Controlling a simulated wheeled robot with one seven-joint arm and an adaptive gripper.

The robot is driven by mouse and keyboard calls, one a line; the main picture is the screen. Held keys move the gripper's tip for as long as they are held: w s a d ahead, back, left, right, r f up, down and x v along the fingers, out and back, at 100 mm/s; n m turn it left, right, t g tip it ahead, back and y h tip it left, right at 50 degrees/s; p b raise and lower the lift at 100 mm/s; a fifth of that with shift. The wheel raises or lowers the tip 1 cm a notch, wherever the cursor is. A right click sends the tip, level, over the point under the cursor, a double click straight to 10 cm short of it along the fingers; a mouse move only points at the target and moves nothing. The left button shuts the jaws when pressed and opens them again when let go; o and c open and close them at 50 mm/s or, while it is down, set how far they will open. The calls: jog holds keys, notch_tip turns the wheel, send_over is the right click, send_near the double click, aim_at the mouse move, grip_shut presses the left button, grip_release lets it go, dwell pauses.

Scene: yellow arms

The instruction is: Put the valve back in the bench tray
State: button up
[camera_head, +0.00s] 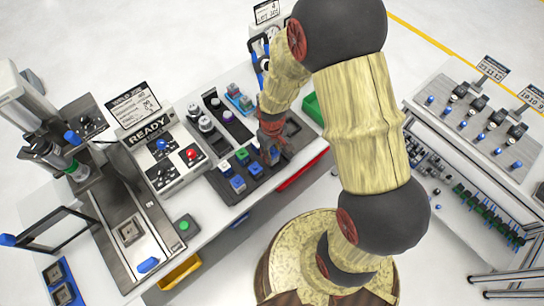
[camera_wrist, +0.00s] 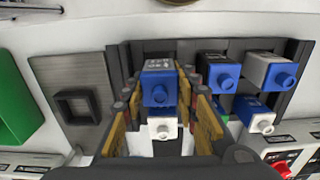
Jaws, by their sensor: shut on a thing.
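In the head view my gripper (camera_head: 270,146) is low at the right end of the tray (camera_head: 213,182), and hides most of the valve.
Other blue-fronted pieces (camera_wrist: 221,77) stand in the tray to the right, close to the right finger. A grey plate with a square socket (camera_wrist: 75,104) and a green bin (camera_wrist: 12,100) lie to the left. A control box with buttons (camera_head: 178,160) stands left of the tray.

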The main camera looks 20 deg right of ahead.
jog(key=shift+f, duration=1)
jog(key=shift+f, duration=0.2)
jog(key=o, duration=0.9)
jog(key=shift+r, duration=0.1)
